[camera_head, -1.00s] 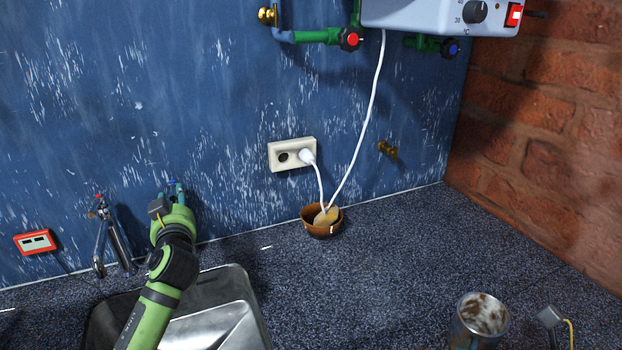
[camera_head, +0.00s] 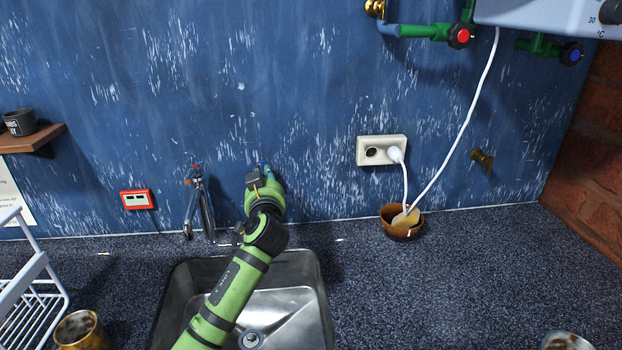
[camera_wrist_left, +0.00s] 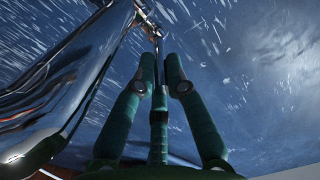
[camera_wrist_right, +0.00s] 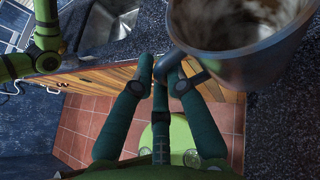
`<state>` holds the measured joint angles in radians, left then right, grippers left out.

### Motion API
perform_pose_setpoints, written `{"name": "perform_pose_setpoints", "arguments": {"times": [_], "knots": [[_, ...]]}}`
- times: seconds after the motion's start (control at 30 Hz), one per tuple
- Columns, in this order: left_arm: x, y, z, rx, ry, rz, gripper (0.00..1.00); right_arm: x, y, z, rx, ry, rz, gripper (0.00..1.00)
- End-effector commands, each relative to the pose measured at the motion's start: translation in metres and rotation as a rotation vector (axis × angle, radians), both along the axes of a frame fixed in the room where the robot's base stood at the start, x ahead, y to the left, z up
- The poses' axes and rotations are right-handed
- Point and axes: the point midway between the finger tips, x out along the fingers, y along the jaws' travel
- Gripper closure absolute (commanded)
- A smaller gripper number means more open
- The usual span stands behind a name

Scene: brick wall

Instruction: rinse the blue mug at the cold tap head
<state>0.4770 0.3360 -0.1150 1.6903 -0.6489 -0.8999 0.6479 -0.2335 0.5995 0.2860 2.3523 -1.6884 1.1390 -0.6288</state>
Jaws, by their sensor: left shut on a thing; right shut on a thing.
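My left gripper (camera_head: 262,174) is at the wall behind the sink, by a tap with a blue mark (camera_head: 265,163). In the left wrist view its fingers (camera_wrist_left: 162,62) are shut on a thin metal part, apparently that tap's lever; the rest is largely hidden. The blue mug (camera_wrist_right: 235,52) shows in the right wrist view, grey-blue outside with brown dirt inside. My right gripper (camera_wrist_right: 163,68) is shut on its handle. In the head view only the mug's rim (camera_head: 567,338) shows at the bottom right edge, and the right gripper is out of sight there.
The steel sink (camera_head: 318,285) lies under my left arm. A red-marked chrome tap (camera_head: 197,205) stands left of my left gripper. A dirty yellowish mug (camera_head: 80,331) and a white rack (camera_head: 38,285) are at left. A brown bowl (camera_head: 401,228) stands under the socket (camera_head: 381,150). The right counter is mostly clear.

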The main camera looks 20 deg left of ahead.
Motion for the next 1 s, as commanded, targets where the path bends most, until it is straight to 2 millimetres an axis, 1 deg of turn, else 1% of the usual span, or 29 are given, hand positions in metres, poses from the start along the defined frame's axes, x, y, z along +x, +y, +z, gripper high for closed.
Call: {"name": "perform_pose_setpoints", "arguments": {"times": [0.03,0.1,0.2,0.3,0.6,0.63,0.67,0.7,1.0], "knots": [[0.002,-0.002,-0.003,-0.004,-0.012,0.028,1.00,0.000,0.000,-0.014,0.000,-0.003,0.000,1.00],[0.004,-0.004,-0.003,-0.003,-0.011,0.068,1.00,0.000,0.000,-0.023,0.000,-0.003,0.000,1.00],[0.005,-0.006,0.000,0.001,-0.010,0.109,1.00,0.000,0.000,-0.032,0.000,-0.003,0.000,1.00],[0.006,-0.007,0.002,0.004,-0.009,0.130,1.00,0.000,0.000,-0.034,0.000,-0.003,0.000,1.00],[0.005,-0.007,0.005,0.005,-0.009,0.135,1.00,0.000,0.000,-0.032,0.000,-0.003,0.000,1.00],[0.005,-0.007,0.005,0.005,-0.009,0.134,0.78,0.000,0.000,-0.032,0.000,-0.003,0.000,1.00],[0.006,-0.007,0.006,0.006,-0.009,0.133,0.66,0.000,0.000,-0.032,0.000,-0.003,0.000,1.00],[0.006,-0.007,0.005,0.005,-0.009,0.134,0.64,0.000,0.000,-0.032,0.000,-0.003,0.000,1.00],[0.005,-0.007,0.003,0.003,-0.004,0.134,0.64,0.000,0.000,-0.032,0.000,-0.003,0.000,1.00]]}}
